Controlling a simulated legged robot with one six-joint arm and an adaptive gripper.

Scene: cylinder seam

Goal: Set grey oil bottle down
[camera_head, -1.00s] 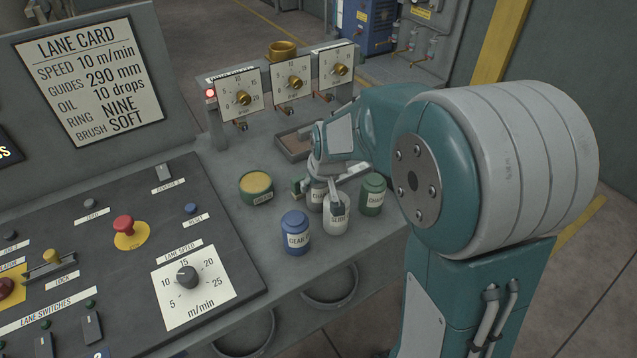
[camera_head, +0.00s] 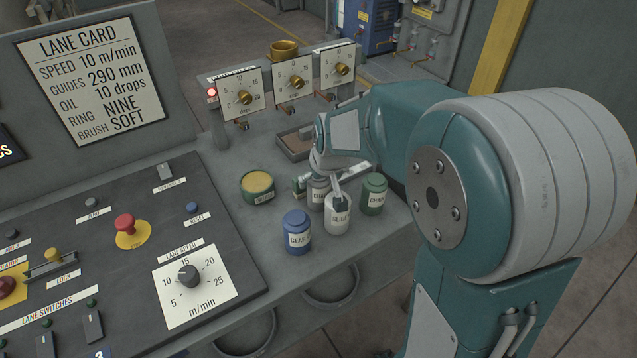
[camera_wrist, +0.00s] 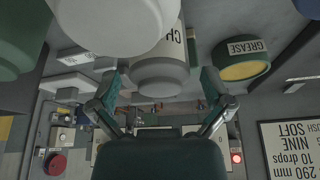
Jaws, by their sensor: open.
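The grey oil bottle (camera_head: 318,197) stands on the bench between the white SLIDE bottle (camera_head: 337,216) and the green tub, its label partly hidden. In the wrist view the grey bottle (camera_wrist: 160,72) is between my open fingers, with a gap on both sides. My gripper (camera_head: 319,184) is open at this bottle, one finger showing above the white bottle; it also shows in the wrist view (camera_wrist: 160,84). The blue GEAR bottle (camera_head: 296,234) stands in front, to the left.
The green GREASE tub (camera_head: 257,188) is left of the bottles. A shallow tray (camera_head: 292,146) and a dial panel (camera_head: 293,82) stand behind. The control panel (camera_head: 130,265) fills the left. Bare bench lies between the tub and the dials.

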